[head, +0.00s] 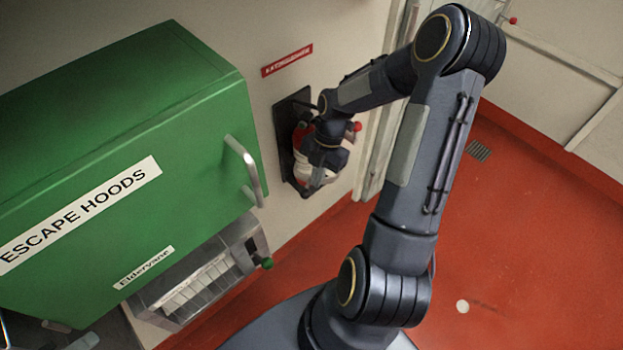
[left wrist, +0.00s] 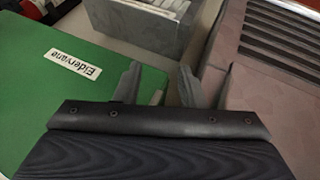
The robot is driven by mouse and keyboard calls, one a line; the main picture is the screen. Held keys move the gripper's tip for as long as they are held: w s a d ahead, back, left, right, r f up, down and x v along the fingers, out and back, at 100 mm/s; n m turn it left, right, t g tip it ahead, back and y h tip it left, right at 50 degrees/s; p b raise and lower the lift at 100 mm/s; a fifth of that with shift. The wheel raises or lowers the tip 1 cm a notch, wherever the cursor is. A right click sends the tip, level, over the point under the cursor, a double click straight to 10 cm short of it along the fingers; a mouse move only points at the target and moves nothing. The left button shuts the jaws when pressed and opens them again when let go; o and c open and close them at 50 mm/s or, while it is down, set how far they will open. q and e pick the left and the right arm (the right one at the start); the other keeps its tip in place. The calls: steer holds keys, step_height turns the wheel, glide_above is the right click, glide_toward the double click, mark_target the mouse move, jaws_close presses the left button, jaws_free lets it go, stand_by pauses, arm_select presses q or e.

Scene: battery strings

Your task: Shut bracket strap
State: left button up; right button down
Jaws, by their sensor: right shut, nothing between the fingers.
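The bracket (head: 284,120) is a dark backplate on the wall, below a red sign, in the head view. A red and white extinguisher (head: 300,136) sits against it, largely covered by my right wrist and gripper. My right gripper (head: 311,190) is at the front of the extinguisher, shut and empty; I cannot tell whether it touches. The strap cannot be made out behind the gripper, so its state is unclear. My left gripper (left wrist: 158,76) shows in the left wrist view, open and empty, over the green cabinet's edge.
A green escape hoods cabinet (head: 190,130) with a metal handle (head: 243,170) stands left of the bracket. A grey box (head: 205,275) with a green knob is below it. Pipes run right of the bracket. The red floor (head: 530,240) at right is mostly clear.

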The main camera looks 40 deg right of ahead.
steer(key=shift+w+d, duration=0.1)
steer(key=shift+d, duration=0.6)
steer(key=shift+r, duration=0.1)
